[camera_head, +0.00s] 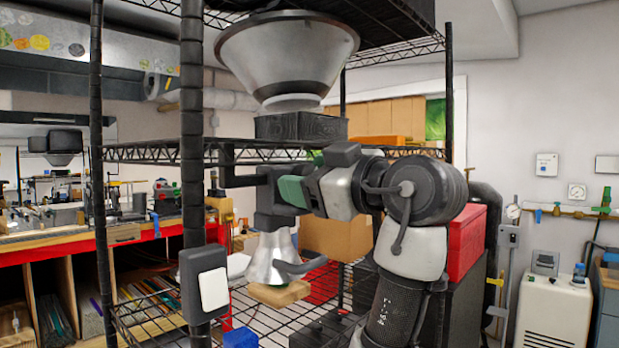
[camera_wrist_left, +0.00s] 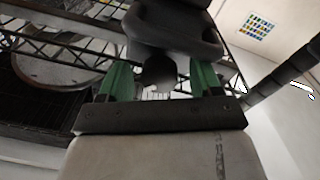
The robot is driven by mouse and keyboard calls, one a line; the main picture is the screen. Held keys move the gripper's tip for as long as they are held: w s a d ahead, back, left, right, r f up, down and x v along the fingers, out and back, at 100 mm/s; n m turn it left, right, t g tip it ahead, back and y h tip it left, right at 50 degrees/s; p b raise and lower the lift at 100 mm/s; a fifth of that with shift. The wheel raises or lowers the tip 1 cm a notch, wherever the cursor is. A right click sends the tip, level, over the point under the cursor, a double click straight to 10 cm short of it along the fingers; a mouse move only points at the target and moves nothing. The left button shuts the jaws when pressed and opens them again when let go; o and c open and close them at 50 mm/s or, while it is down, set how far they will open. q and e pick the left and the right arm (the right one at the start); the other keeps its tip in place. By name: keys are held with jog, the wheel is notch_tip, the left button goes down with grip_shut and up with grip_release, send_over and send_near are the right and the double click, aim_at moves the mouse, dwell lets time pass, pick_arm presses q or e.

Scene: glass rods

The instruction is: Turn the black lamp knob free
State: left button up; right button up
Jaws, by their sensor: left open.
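The lamp hangs from a black bracket on the wire rack, with a black body (camera_head: 272,208) above a silver cone shade (camera_head: 270,258). My left gripper (camera_head: 300,182), with green fingers, is at the right side of the black lamp body. In the left wrist view the open green fingers of the gripper (camera_wrist_left: 158,80) stand on either side of a dark round end, which looks like the lamp knob (camera_wrist_left: 158,70). Gaps seem to show on both sides of it; contact cannot be told. In the head view the knob is hidden behind the fingers. My right gripper is not in view.
A black rack post (camera_head: 193,130) with a switch box (camera_head: 204,283) stands left of the lamp. A large metal funnel-shaped thing (camera_head: 285,55) is above. A wooden block (camera_head: 279,293) is below the shade. A red box (camera_head: 467,240) sits behind my arm.

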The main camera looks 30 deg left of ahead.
pick_arm(q)
jog(key=s+d+b, duration=0.1)
jog(key=s+d, duration=0.1)
jog(key=d, duration=0.8)
jog(key=shift+d+f+b, duration=0.15)
jog(key=shift+d+b, duration=0.1)
jog(key=shift+b, duration=0.05)
